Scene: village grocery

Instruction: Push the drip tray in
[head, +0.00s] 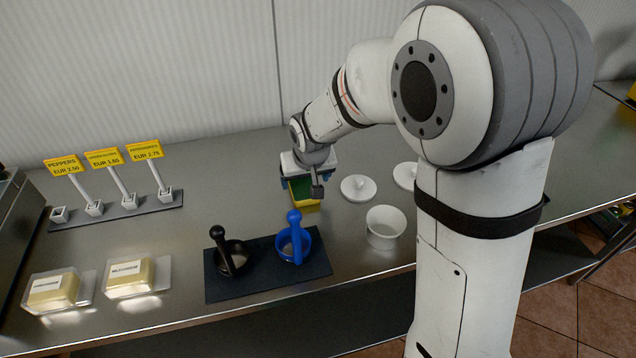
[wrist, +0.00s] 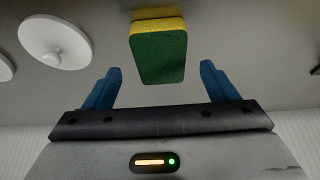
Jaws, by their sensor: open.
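I cannot make out a drip tray in either view. My gripper (head: 305,176) is over the steel counter near the back wall, pointing down. In the wrist view its two blue fingers (wrist: 160,70) are spread apart with nothing gripped. A green and yellow sponge (wrist: 157,57) shows between and beyond the fingertips, apart from both. In the head view the sponge (head: 304,194) is partly hidden under my gripper.
White lids (head: 358,188) and a white tub (head: 385,227) stand right of the sponge. A dark mat (head: 228,290) holds a black-handled and a blue-handled piece. Price signs (head: 105,158) and wrapped yellow blocks (head: 52,291) are left. A dark appliance (head: 15,230) is cut off at the left edge.

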